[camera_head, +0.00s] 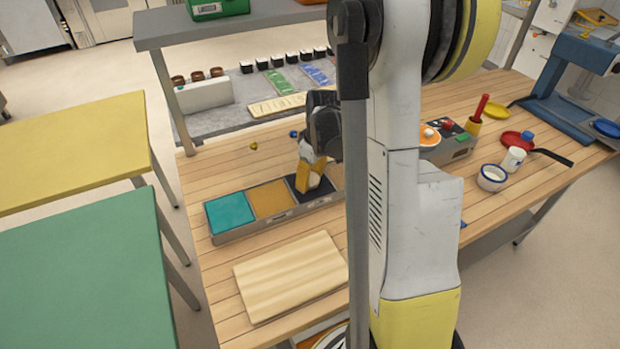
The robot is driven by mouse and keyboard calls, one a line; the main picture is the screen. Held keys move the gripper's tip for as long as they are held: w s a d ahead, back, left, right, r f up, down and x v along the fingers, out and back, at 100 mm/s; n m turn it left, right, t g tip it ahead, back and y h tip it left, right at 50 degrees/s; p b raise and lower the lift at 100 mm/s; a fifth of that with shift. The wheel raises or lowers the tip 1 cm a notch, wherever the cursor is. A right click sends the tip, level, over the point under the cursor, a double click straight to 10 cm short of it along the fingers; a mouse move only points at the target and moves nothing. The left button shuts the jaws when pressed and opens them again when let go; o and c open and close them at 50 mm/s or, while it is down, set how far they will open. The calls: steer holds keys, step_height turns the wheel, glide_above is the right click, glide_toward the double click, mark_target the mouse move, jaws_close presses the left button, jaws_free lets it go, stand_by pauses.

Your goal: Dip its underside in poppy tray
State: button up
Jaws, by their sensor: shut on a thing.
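A long grey holder (275,220) on the wooden table has three compartments: teal (230,213), ochre (271,199) and dark (325,186). The dark one looks like the poppy tray. My gripper (312,155) points down over the dark compartment and is shut on a yellow-and-white piece (311,176). The piece is tilted, and its lower end is at or just above the dark surface; I cannot tell whether it touches. My arm hides the holder's right end and part of the gripper.
A pale wooden board (290,276) lies in front of the holder. A shelf (235,27) stands behind. Yellow (75,150) and green (80,265) tables stand left.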

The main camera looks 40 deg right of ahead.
steer(key=shift+r+p, duration=2.8)
steer(key=shift+r, duration=1.25)
steer(key=shift+f, duration=0.1)
